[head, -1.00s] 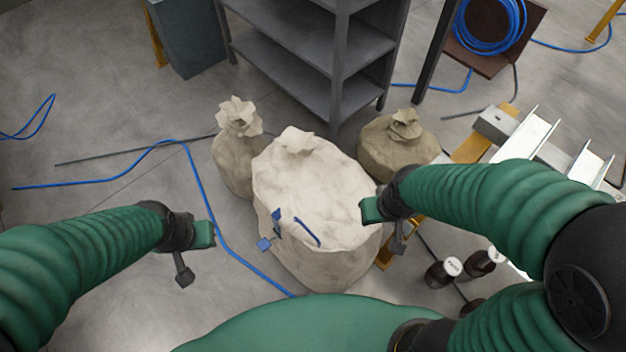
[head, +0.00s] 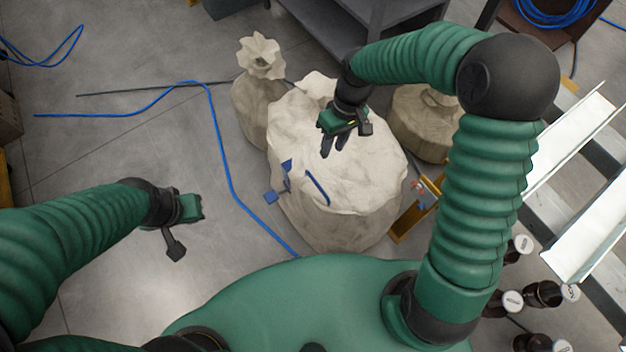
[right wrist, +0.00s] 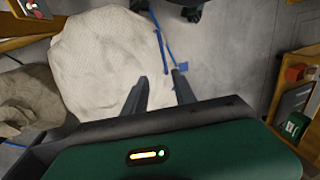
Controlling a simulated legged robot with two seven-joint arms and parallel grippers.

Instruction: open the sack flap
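The large pale sack (head: 345,215) stands on the floor in front of me. It carries a blue strap loop (head: 317,187) and blue tabs (head: 271,197) on its near left side. My right gripper (head: 334,150) is above the sack's top, fingers pointing down and apart. In the right wrist view its two fingers (right wrist: 160,97) are spread with nothing between them, and the sack (right wrist: 105,60) lies left of and beyond them. My left gripper (head: 198,207) is off to the left, above bare floor; its fingers cannot be made out.
A smaller pale sack (head: 258,100) stands behind left and a tan sack (head: 425,125) behind right. A grey shelf (head: 350,20) is at the back. A blue cable (head: 222,150) runs along the floor at left. Metal channels (head: 570,150) and dark bottles (head: 543,293) are at right.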

